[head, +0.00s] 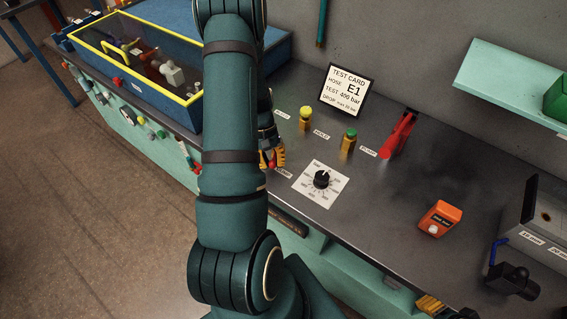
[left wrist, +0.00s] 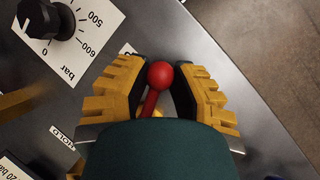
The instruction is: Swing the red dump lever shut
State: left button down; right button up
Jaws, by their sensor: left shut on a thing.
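The red dump lever (left wrist: 160,77) has a round ball knob on a short stem. In the left wrist view it stands between the yellow, dark-padded fingers of my left gripper (left wrist: 159,88), which is shut on it. The lower part of the stem is hidden by the gripper. In the head view my left gripper (head: 270,156) is low over the bench, left of the dial, and my arm hides most of it and the lever. My right gripper (head: 432,304) shows only as yellow finger parts at the bottom edge; its opening cannot be made out.
A pressure dial (head: 322,179) is close right of my left gripper. Yellow (head: 305,117) and green (head: 349,138) knobs, a red guard-like part (head: 399,134) and a test card (head: 346,91) stand behind. An orange box (head: 440,218) is to the right. A yellow-rimmed case (head: 137,58) is left.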

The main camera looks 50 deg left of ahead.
pick_arm(q)
jog(key=shift+s+a+f+m+g+y+b, duration=0.15)
jog(key=shift+s+a+m+g, duration=0.2)
jog(key=shift+m, duration=0.5)
jog(key=shift+s+a+r+m+g+y+b, duration=0.1)
jog(key=shift+a+m+g+y, duration=0.15)
jog(key=shift+a+m, duration=0.4)
jog(key=shift+s+a+f+m+g+y+b, duration=0.15)
jog(key=shift+s+a+m+g, duration=0.2)
jog(key=shift+m, duration=0.65)
jog(key=shift+r, duration=0.15)
jog(key=c, duration=0.7)
grip_release()
jog(key=shift+w, duration=0.1)
jog(key=shift+c, duration=0.2)
jog(key=v, duration=1.2)
